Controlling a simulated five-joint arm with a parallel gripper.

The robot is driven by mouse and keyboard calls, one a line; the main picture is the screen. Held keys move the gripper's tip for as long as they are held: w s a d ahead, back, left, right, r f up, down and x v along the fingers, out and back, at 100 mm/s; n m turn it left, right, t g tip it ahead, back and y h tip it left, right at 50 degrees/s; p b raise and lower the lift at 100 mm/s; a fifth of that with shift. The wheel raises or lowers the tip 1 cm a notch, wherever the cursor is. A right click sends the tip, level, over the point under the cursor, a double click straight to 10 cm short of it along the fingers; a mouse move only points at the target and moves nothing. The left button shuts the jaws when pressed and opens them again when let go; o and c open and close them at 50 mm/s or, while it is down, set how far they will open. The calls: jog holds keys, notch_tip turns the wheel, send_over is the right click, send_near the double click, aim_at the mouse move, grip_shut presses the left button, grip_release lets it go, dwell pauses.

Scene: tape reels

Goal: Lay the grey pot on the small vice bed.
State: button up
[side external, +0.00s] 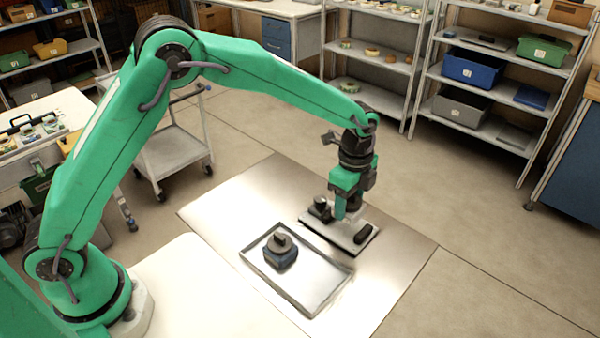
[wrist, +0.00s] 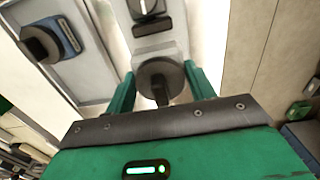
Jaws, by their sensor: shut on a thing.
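My gripper (side external: 343,212) is low over the left part of the small vice bed (side external: 340,238), a flat grey plate with a dark block (side external: 363,233) at its right end. In the wrist view the two green fingers of my gripper (wrist: 160,74) stand either side of the grey pot (wrist: 158,76), seen as a dark round top over a pale grey body. The vice bed (wrist: 152,28) lies beyond it. In the side view a finger partly hides the pot. A dark knobbed piece (side external: 320,210) shows beside the finger; I cannot tell whether it belongs to pot or bed. Contact with the bed is unclear.
A shallow grey tray (side external: 320,303) lies left of and nearer than the bed. A blue piece with a dark round top (side external: 281,257) stands in it, and also shows in the wrist view (wrist: 68,37). The metal sheet right of the bed is clear.

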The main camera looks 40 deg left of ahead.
aim_at(348, 213)
jog(key=shift+f, duration=1.85)
jog(key=shift+f, duration=0.15)
jog(key=o, duration=1.3)
notch_tip(348, 213, up, 12)
jog(key=shift+r, duration=0.1)
